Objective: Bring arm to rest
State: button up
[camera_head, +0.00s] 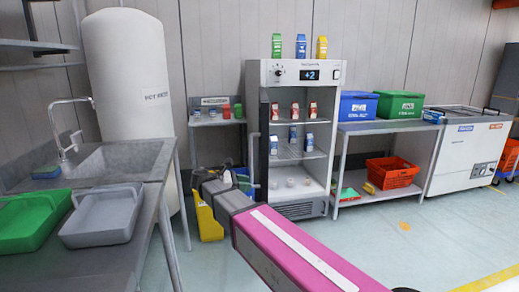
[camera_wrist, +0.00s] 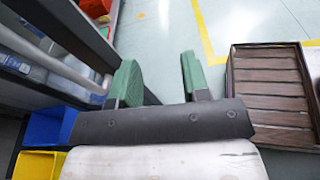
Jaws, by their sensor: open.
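My arm (camera_head: 295,250), with a pink link, reaches out from the lower right of the head view toward the front of the fridge. My gripper is partly lost against the clutter there. In the wrist view my gripper (camera_wrist: 158,78) has two green fingertips spread apart, with only floor seen between them. It holds nothing. The fridge (camera_head: 333,165) stands beyond the arm, with cartons on its shelves and a lit display.
A grey table with a sink (camera_head: 110,160) and green (camera_head: 30,218) and grey trays (camera_head: 103,215) is at left. Blue (camera_wrist: 45,126) and yellow bins (camera_wrist: 38,165) lie left of the gripper; a brown slatted box (camera_wrist: 270,85) is right.

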jog(key=s+d+f+m+g+y, duration=0.35)
jog(key=d+f+m+y, duration=0.3)
jog(key=d+f, duration=0.9)
jog(key=s+d+f+m+y, duration=0.8)
jog(key=s+d+f+m, duration=0.1)
jog(key=m, duration=0.4)
jog(key=shift+d+f+y, duration=0.2)
jog(key=shift+f+y, duration=0.15)
jog(key=shift+f, duration=0.15)
